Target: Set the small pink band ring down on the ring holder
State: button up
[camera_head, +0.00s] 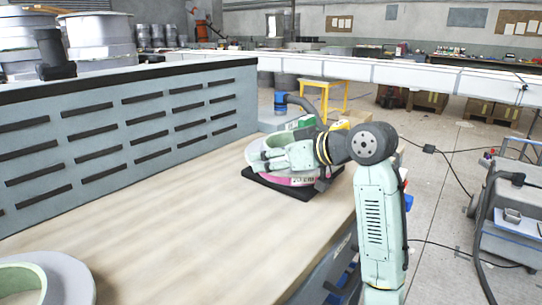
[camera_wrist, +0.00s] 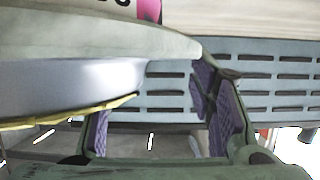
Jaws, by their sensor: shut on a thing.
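The small pink band ring (camera_head: 255,151) is a pale grey-green ring with a pink, lettered band around its lower side, seen at the right end of the bench. In the wrist view the ring (camera_wrist: 90,85) fills the upper left, with a bit of the pink band at the top. My gripper (camera_head: 270,157) is shut on the ring's wall and hides part of it. The ring holder (camera_head: 262,187) looks like a flat black base directly under the ring. The ring looks about level; I cannot tell whether it touches the base.
Another pale ring (camera_head: 72,278) lies at the bench's near left corner. A slotted grey panel (camera_head: 130,130) stands along the bench's back. A blue-and-black hose tool (camera_head: 281,102) is behind the ring. The wooden bench top (camera_head: 170,220) between the rings is clear.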

jog(key=o, duration=1.5)
jog(key=shift+r, duration=0.1)
jog(key=shift+s+d+r, duration=0.15)
jog(key=shift+d, duration=0.05)
jog(key=v, duration=1.1)
jog(key=shift+s+d+r+b, duration=0.15)
jog(key=shift+b, duration=0.25)
